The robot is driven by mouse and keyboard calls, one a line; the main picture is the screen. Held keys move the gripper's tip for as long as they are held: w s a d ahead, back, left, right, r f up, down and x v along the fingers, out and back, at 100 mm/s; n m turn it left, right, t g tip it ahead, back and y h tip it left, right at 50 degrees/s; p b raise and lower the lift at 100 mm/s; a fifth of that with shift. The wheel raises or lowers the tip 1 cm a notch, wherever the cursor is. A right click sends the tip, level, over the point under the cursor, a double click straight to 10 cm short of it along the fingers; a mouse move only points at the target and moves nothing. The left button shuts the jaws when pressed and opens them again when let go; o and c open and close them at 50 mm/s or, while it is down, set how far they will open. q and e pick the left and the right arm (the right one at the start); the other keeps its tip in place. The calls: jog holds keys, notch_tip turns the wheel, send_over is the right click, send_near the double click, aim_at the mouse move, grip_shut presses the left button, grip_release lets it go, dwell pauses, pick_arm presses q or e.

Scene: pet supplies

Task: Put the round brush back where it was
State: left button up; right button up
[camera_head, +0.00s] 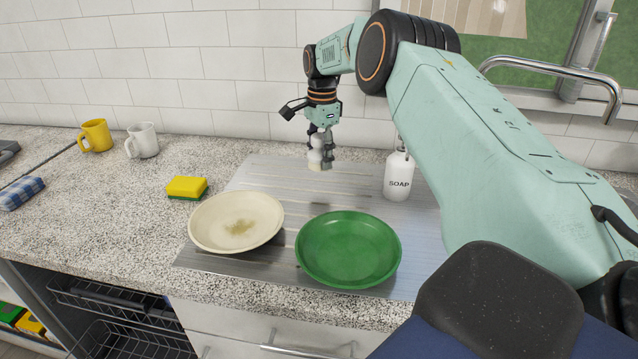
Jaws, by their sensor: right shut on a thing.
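My right gripper (322,148) points down above the back of the ribbed metal drainboard (270,175). It is shut on a small pale round brush (318,162), held upright with its tan lower end facing down. The fingers hide part of the brush. The brush is left of the white soap bottle (398,178) and behind the two plates. I cannot tell whether its lower end touches the drainboard. My left gripper is not in view.
A cream plate (236,220) with a brownish stain and a green plate (348,249) lie at the front of the drainboard. A yellow and green sponge (187,187) lies left. Yellow (96,135) and white (143,139) mugs stand near the wall. A tap (560,70) is at the right.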

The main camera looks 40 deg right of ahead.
aim_at(320, 165)
jog(key=shift+f, duration=0.9)
jog(key=shift+s+a+f, duration=0.2)
jog(key=shift+a+f, duration=0.05)
jog(key=shift+f, duration=0.4)
jog(key=f, duration=0.3)
jog(key=shift+w+d+f, duration=0.15)
jog(key=shift+d+f, duration=0.15)
jog(key=shift+a+r, duration=0.1)
jog(key=shift+a, duration=0.1)
jog(key=o, duration=0.9)
jog(key=shift+c, duration=0.2)
jog(key=o, duration=0.4)
jog(key=shift+d+f, duration=0.1)
jog(key=shift+f, duration=0.15)
jog(key=shift+r, duration=0.15)
